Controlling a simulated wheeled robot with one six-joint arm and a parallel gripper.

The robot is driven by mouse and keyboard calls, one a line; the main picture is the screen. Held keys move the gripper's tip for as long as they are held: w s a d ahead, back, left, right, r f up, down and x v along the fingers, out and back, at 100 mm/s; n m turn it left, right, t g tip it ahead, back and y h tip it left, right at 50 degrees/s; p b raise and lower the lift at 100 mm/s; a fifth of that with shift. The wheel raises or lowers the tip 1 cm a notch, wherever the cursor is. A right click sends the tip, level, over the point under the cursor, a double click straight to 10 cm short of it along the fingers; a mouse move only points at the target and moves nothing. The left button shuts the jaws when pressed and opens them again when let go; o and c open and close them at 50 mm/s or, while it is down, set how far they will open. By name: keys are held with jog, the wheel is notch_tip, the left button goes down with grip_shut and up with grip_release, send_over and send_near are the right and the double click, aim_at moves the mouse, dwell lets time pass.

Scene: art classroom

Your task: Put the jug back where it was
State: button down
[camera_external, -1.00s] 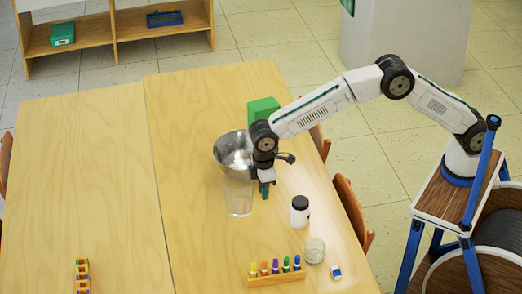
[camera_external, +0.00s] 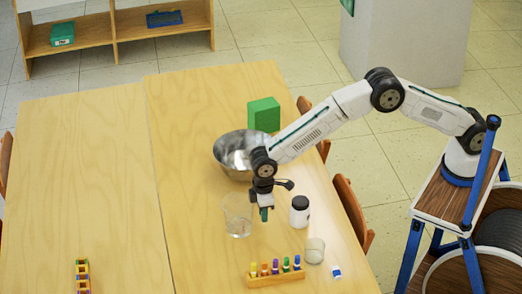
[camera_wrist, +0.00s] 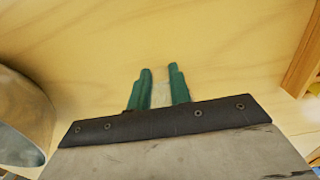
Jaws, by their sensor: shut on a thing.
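The jug is a clear, see-through vessel (camera_external: 237,218) at the middle right of the table in the external view. My gripper (camera_external: 264,213) points down at the jug's right side. Its green fingers (camera_wrist: 159,88) are shut on a pale, see-through strip in the wrist view, which looks like the jug's handle. The jug looks upright. Its body is hard to make out in the wrist view, and I cannot tell whether its base touches the table.
A metal bowl (camera_external: 228,146) and a green block (camera_external: 264,114) stand behind. A black-lidded jar (camera_external: 299,212), a glass (camera_external: 314,251) and a small box (camera_external: 336,272) are to the right. A rack of coloured tubes (camera_external: 276,280) lies in front. The table's left half (camera_external: 80,180) is mostly bare.

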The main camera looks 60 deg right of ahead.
jog(key=c, duration=1.3)
grip_release()
jog(key=shift+f, duration=0.1)
notch_tip(320, 180, up, 12)
jog(key=shift+r, duration=0.15)
